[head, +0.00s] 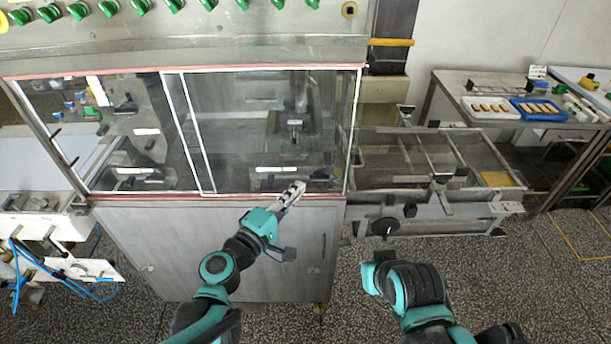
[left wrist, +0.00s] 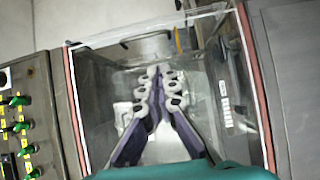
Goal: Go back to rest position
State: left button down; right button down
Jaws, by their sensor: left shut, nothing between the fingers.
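My left gripper (head: 296,188) is shut and empty. It is raised in front of the lower edge of the enrober's glass front (head: 270,120), near the right part of the sliding pane. In the left wrist view the fingers (left wrist: 158,72) lie together, with the glass window behind them. I cannot tell whether the fingertips touch the glass. My right arm (head: 410,290) shows at the lower right of the head view, over the floor. Its gripper fingers cannot be made out.
A grey cabinet (head: 220,245) stands under the glass. A metal mesh frame (head: 420,165) sits to its right. A table (head: 450,84) at the far right holds a white tray (head: 490,115) and a blue tray (head: 538,117). Green knobs (head: 108,7) line the panel above. Speckled floor (head: 490,290) is open at the lower right.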

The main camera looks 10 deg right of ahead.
pick_arm(q)
jog(key=s+a+f+m+g+y, duration=0.3)
jog(key=s+a+f+m+y, duration=0.2)
jog(key=a, duration=0.5)
jog(key=s+a+f+m+g+y, duration=0.4)
jog(key=s+a+f+m+y, duration=0.1)
jog(key=s+a, duration=0.5)
jog(key=shift+s+a+y+b, duration=0.2)
jog(key=shift+y+b, duration=0.15)
jog(key=shift+y, duration=0.15)
jog(key=shift+f, duration=0.1)
